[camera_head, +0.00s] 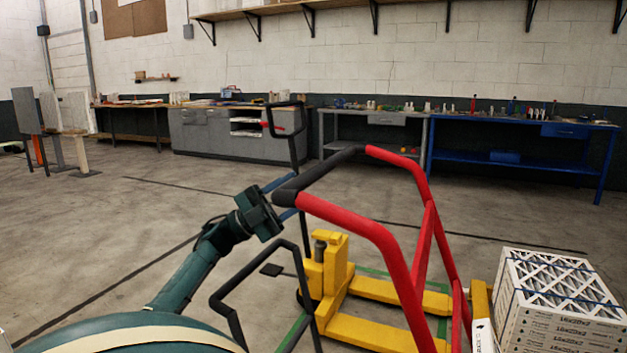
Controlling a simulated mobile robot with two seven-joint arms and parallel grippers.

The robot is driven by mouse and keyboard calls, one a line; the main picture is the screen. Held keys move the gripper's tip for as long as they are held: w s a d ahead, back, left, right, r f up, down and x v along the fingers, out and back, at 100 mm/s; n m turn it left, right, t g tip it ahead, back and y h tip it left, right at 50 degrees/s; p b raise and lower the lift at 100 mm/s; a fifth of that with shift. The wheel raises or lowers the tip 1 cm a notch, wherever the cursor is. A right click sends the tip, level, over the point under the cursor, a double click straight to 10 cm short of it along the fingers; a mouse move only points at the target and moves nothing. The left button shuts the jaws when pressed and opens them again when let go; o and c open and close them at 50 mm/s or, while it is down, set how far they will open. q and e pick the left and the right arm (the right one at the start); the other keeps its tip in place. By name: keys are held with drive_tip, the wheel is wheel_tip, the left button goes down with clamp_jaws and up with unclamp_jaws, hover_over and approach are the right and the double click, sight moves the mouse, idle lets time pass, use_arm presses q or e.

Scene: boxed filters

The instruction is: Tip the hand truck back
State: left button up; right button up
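The hand truck (422,246) has a red tube frame and a black grip (320,175) across its top. It stands in the middle foreground, its frame slanting down to the lower right. My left gripper (284,200) is at the left end of the black grip, with its blue fingers on either side of the bar and seemingly closed on it. Boxed filters (556,303) are stacked at the lower right, beside the foot of the frame. The truck's wheels and toe plate are hidden, so I cannot tell whether the boxes rest on it. My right gripper is not in view.
A yellow pallet jack (326,265) stands just behind the hand truck, its forks running right. A bent black tube handle (262,265) stands near my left arm. A grey workbench (225,130) and a blue workbench (520,155) line the far wall.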

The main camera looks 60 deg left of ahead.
use_arm(q)
drive_tip(key=shift+v, duration=2.7)
drive_tip(key=shift+f, duration=0.1)
